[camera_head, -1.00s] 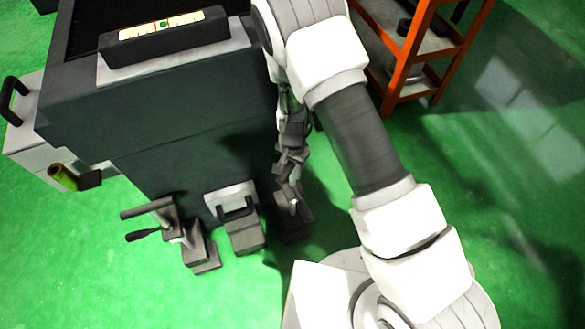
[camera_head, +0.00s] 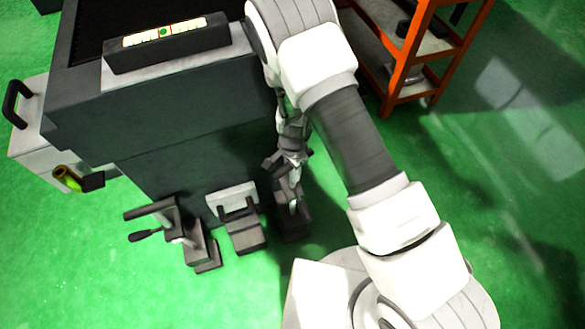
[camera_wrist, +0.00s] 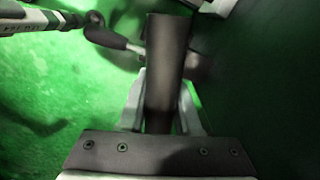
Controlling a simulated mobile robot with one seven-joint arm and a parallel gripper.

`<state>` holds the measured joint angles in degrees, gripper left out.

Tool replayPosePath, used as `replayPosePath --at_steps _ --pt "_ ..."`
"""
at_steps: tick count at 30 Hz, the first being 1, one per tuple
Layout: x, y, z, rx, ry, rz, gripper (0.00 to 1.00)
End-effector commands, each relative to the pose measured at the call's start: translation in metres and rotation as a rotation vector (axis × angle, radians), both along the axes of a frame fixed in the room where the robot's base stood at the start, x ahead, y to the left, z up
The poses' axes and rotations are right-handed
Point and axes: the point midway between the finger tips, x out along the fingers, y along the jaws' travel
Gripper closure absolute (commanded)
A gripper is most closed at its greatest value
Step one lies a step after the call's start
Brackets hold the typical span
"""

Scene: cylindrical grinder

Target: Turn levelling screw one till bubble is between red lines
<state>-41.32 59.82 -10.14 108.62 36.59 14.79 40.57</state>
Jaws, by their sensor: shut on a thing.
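The spirit level is a dark block with a pale vial (camera_head: 190,26) on the machine's top ledge. Its green bubble (camera_head: 163,32) lies near the middle, close to small red marks; the exact clearance is too small to judge. My gripper (camera_head: 291,160) is low beside the machine's right corner, at the right-hand levelling screw (camera_head: 292,212), partly hidden by my arm. In the wrist view the fingers stand on both sides of a dark bar (camera_wrist: 168,60) and are shut on it. A dark knobbed handle (camera_wrist: 110,36) shows beyond the bar.
The dark machine body (camera_head: 190,150) is close beside my gripper. A second levelling screw with a crank (camera_head: 172,228) stands at the lower left, and a grey block (camera_head: 240,226) between. An orange shelf (camera_head: 390,85) is at the upper right. Green floor is open at the right.

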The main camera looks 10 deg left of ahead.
Motion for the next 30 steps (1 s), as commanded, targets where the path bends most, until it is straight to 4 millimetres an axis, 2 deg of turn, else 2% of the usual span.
replayPosePath --at_steps 8,9,13,23,26,30 --pt "0.001 0.0 0.0 0.0 -0.001 -0.008 1.0" --pt "0.001 0.0 0.0 0.0 -0.001 -0.008 0.64" --pt "0.001 0.0 0.0 0.0 -0.001 -0.007 0.41" --pt "0.0 0.0 0.002 0.001 -0.001 -0.006 0.41" --pt "0.0 0.0 0.011 0.0 -0.001 -0.005 0.41" --pt "0.001 0.001 0.039 0.002 -0.003 -0.005 0.41"
